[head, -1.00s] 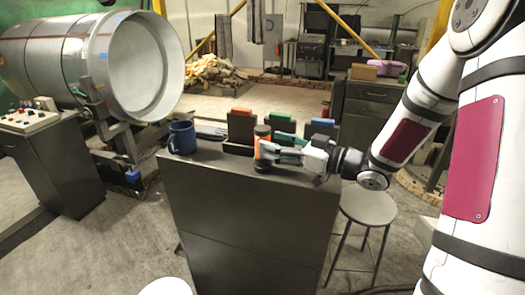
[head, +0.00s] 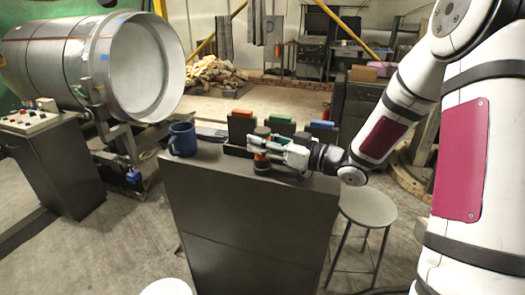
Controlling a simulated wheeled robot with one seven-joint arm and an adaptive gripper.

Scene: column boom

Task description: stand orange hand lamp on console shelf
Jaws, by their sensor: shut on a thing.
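The orange hand lamp (head: 263,154) stands upright on the top of the grey console (head: 225,172), near the middle. Its dark base appears to rest on the surface, with a dark cap at the top. My gripper (head: 267,146) reaches in from the right and is shut on the lamp around its middle. The fingers hide part of the lamp's body. I cannot tell from this view which part of the console top is the shelf.
A blue mug (head: 182,139) stands at the console's left. Behind the lamp are dark binders or boxes with orange (head: 242,113), green (head: 280,118) and blue (head: 322,124) tops. A round stool (head: 368,207) stands at right.

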